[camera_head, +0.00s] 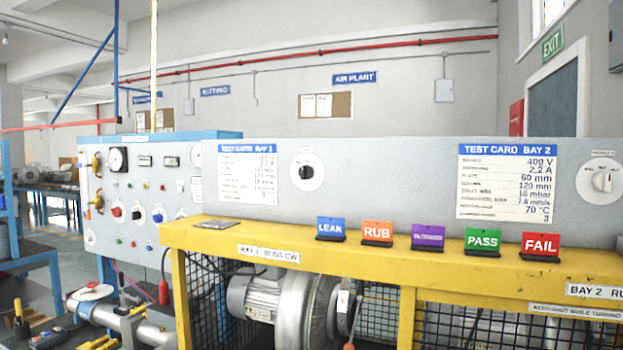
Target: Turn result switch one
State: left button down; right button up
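A rotary switch (307,172) with a dark centre on a round white plate is on the grey panel, just right of the Bay 1 test card (248,175). Its label and pointer setting are too small to read. A second rotary switch (603,182) with a pale knob on a round white plate is at the far right, beside the Bay 2 test card (507,183). A small label above it is not clearly legible. Neither of my grippers shows in this view, and nothing touches either switch.
A yellow rail (400,262) runs below the panel. It carries LEAK (331,228), RUB (378,232), purple (428,236), PASS (482,241) and FAIL (541,245) signs. A blower (300,305) sits under it. A gauge panel (140,195) stands left.

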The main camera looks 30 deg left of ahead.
aim_at(305, 173)
jog(key=z, duration=0.7)
jog(key=k, duration=1.2)
jog(key=z, duration=0.1)
jog(key=i, duration=0.15)
jog(key=u, duration=1.7)
jog(key=i, duration=0.9)
jog(key=z, duration=0.05)
